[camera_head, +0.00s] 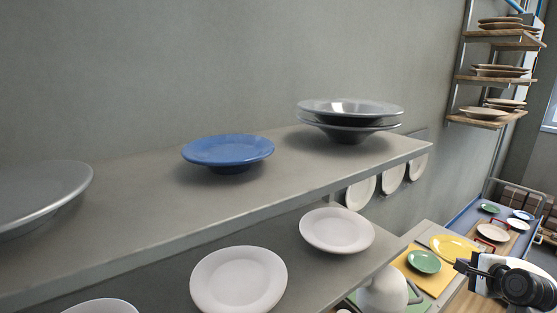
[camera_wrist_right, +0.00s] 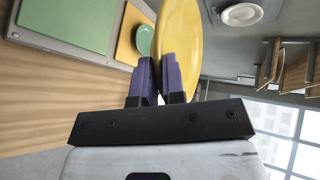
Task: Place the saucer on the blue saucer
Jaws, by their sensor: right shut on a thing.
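The blue saucer (camera_head: 228,150) rests upright on the upper grey shelf in the head view, with nothing on it. My right gripper (camera_head: 461,266) is low at the right edge of the head view, far from the blue saucer. It is shut on the rim of a yellow saucer (camera_head: 453,246). The wrist view shows the yellow saucer (camera_wrist_right: 178,30) on edge between the purple fingers (camera_wrist_right: 160,75), its far end cut off by the frame. My left gripper is not in view.
Two stacked grey bowls (camera_head: 350,110) stand right of the blue saucer, and a grey plate (camera_head: 40,195) lies left. White plates (camera_head: 238,280) are on the lower shelf. A green saucer (camera_head: 424,261) lies on a yellow board. The shelf's front edge (camera_head: 200,230) lies between gripper and blue saucer.

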